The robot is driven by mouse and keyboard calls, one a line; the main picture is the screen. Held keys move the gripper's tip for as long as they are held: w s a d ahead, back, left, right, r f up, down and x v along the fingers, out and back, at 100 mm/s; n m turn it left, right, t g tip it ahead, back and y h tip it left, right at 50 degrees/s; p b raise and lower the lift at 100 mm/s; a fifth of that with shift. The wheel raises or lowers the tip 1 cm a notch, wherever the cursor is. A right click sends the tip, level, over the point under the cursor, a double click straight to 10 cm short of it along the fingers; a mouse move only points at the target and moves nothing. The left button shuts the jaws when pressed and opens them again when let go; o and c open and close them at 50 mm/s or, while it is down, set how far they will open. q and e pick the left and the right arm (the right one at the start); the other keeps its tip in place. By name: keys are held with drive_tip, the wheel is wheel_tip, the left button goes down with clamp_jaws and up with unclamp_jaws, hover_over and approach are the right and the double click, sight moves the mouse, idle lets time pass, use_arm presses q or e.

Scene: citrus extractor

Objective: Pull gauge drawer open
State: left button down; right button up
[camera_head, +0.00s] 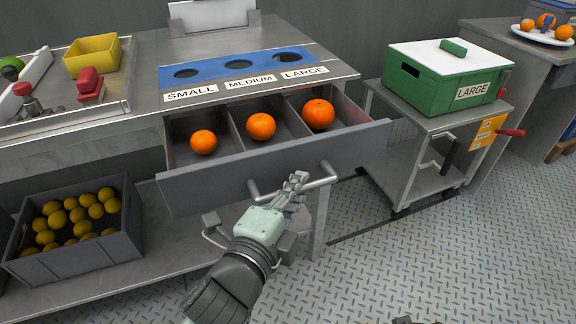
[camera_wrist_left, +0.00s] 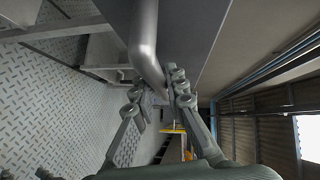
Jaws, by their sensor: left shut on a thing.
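The gauge drawer (camera_head: 275,168) stands pulled out from under the metal table, below the blue gauge plate (camera_head: 238,66) with its three holes marked SMALL, MEDIUM and LARGE. Three oranges sit in it, one per compartment: a small one (camera_head: 203,142), a middle one (camera_head: 261,126) and a larger one (camera_head: 318,114). The bar handle (camera_head: 318,181) runs along the drawer front. My left gripper (camera_head: 297,186) is shut on the handle; in the left wrist view the fingers (camera_wrist_left: 158,98) lie on both sides of the handle bar (camera_wrist_left: 145,45).
A green box (camera_head: 440,85) with a white lid stands on a cart at the right. A grey crate (camera_head: 125,215) of yellow fruit is on the lower shelf at the left. A yellow bin (camera_head: 93,55) is on the table. The patterned floor (camera_head: 440,260) in front is clear.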

use_arm(q)
drive_tip(key=shift+s+d, duration=0.1)
drive_tip(key=shift+s, duration=0.25)
drive_tip(key=c, duration=1.5)
unclamp_jaws()
drive_tip(key=shift+c, duration=0.2)
drive_tip(key=v, duration=0.7)
drive_tip(key=shift+s, duration=0.25)
drive_tip(key=shift+s, duration=0.1)
